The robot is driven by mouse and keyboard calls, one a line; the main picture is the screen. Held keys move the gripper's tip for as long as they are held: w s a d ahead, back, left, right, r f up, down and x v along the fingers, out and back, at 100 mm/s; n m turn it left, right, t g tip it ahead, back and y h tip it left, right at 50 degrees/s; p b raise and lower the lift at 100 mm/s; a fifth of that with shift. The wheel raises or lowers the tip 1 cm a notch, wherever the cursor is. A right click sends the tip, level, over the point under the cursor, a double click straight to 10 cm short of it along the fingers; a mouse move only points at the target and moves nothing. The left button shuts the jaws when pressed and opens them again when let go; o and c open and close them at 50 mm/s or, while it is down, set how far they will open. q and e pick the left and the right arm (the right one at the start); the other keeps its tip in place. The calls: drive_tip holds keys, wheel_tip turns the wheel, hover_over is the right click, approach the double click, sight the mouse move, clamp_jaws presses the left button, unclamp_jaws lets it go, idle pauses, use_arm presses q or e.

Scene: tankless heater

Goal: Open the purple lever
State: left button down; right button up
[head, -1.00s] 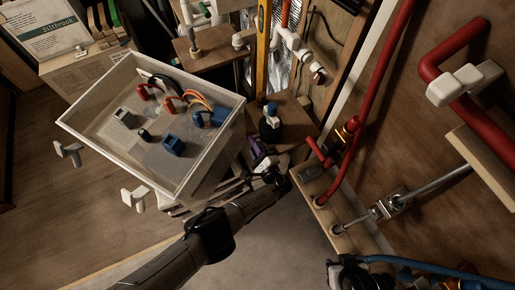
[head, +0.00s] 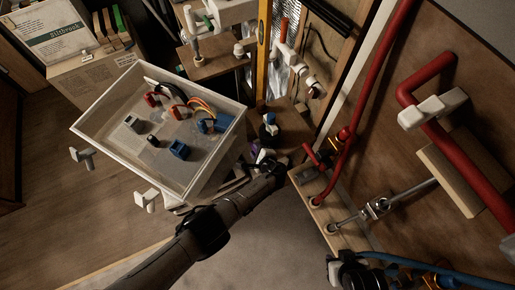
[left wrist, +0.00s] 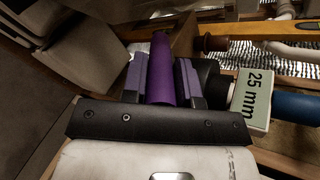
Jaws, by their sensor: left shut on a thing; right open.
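The purple lever (left wrist: 161,70) stands as a rounded bar in the left wrist view, between the two purple-grey fingers of my left gripper (left wrist: 160,82). The fingers are shut on it, one on each side. In the head view only a small purple patch of the lever (head: 255,146) shows, just beyond my left gripper (head: 264,160); the gripper and arm hide the rest. I cannot tell the lever's angle. My right gripper is not in view.
A white-rimmed tray (head: 105,157) with coloured connectors stands left of my arm. Red pipes (head: 372,80) and a wooden panel are on the right. A block marked "25 mm" (left wrist: 256,97) and a blue cylinder (left wrist: 296,107) lie close right of the lever.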

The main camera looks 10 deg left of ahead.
use_arm(q)
drive_tip(key=shift+w+a+r+g+h+p, duration=0.1)
drive_tip(key=shift+r+g+h+p, duration=0.25)
drive_tip(key=shift+g+p, duration=0.25)
drive_tip(key=shift+f, duration=0.1)
drive_tip(key=c, duration=0.9)
unclamp_jaws()
drive_tip(key=shift+r, duration=0.25)
drive_tip(key=shift+p+v, duration=2.7)
drive_tip(key=shift+v, duration=4.05)
drive_tip(key=shift+f, duration=0.1)
